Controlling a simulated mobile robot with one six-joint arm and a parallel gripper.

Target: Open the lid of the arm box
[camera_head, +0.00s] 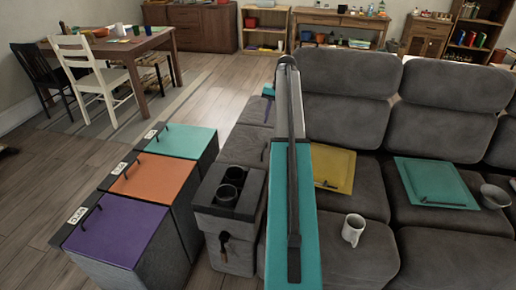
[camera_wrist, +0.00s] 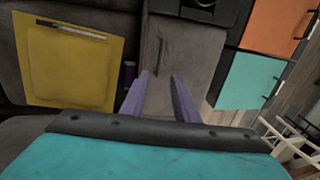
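The grey sofa arm (camera_head: 243,146) holds the arm box, behind a block with two dark cup holders (camera_head: 229,190). In the wrist view its grey lid panel (camera_wrist: 183,62) looks shut flat, with a thin dark handle (camera_wrist: 157,58) near its left side. My gripper (camera_wrist: 160,76) has two purple fingers, spread apart with nothing between them. They point toward the panel, apparently above it. In the head view the gripper (camera_head: 268,100) is small, at the far end of the sofa arm. My teal arm link hides part of the sofa there.
Purple (camera_head: 118,228), orange (camera_head: 153,178) and teal (camera_head: 182,141) lidded bins stand left of the sofa arm. On the seats are a yellow folder-like square (camera_head: 334,168), a teal one (camera_head: 436,183), a white mug (camera_head: 353,229) and a grey bowl (camera_head: 494,196).

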